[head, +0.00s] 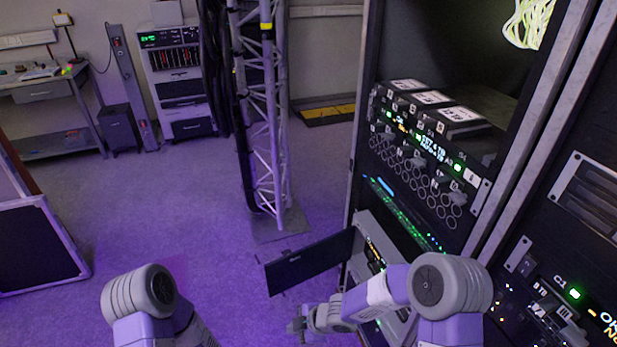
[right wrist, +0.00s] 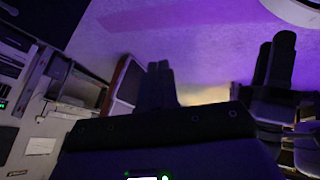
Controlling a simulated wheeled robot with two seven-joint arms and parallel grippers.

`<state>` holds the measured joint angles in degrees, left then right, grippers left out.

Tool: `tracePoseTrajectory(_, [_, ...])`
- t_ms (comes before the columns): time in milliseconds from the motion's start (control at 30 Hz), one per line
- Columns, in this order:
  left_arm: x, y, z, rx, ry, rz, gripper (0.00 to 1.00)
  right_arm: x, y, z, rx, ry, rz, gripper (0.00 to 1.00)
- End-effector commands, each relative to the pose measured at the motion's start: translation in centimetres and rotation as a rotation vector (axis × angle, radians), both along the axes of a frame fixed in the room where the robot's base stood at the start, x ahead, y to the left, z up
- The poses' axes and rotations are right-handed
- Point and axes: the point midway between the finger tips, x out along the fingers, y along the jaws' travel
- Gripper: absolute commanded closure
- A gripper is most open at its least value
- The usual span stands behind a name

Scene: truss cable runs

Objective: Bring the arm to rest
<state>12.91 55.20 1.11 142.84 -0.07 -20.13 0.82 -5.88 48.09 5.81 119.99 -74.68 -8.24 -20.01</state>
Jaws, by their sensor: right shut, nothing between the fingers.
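My right gripper (head: 303,326) is low in the middle of the head view, in front of the rack and near its open dark panel. Its two dark fingers (right wrist: 157,85) stand together in the right wrist view, shut with nothing between them. My right arm is bent, with the forearm reaching left from the elbow. My left arm shows only as a grey and lilac joint at the lower left of the head view. The left gripper is outside the head view. A dark upright shape at the right of the wrist view is too dim to identify.
A tall equipment rack (head: 463,214) with lit modules stands close on the right. A dark panel (head: 309,262) juts from it near my right gripper. A lattice truss (head: 265,110) stands behind. A dark case (head: 38,243) is at left. Purple floor (head: 185,215) between is clear.

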Motion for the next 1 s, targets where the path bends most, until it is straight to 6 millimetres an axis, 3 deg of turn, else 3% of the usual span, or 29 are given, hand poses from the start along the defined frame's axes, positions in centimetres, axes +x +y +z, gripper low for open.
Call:
tracePoseTrajectory(367, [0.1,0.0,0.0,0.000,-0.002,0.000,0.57,-4.6,-4.2,-4.5,0.103,0.414,-0.534,1.00])
tracePoseTrajectory(600, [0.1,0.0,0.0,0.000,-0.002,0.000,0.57,-10.3,-9.0,-8.6,0.152,0.802,-1.180,1.00])
tracePoseTrajectory(800, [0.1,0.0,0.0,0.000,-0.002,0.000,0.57,-14.7,-12.3,-10.6,0.138,0.993,-1.617,1.00])
tracePoseTrajectory(1000, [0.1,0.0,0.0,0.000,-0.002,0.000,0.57,-16.4,-13.4,-11.1,0.124,1.045,-1.776,1.00])
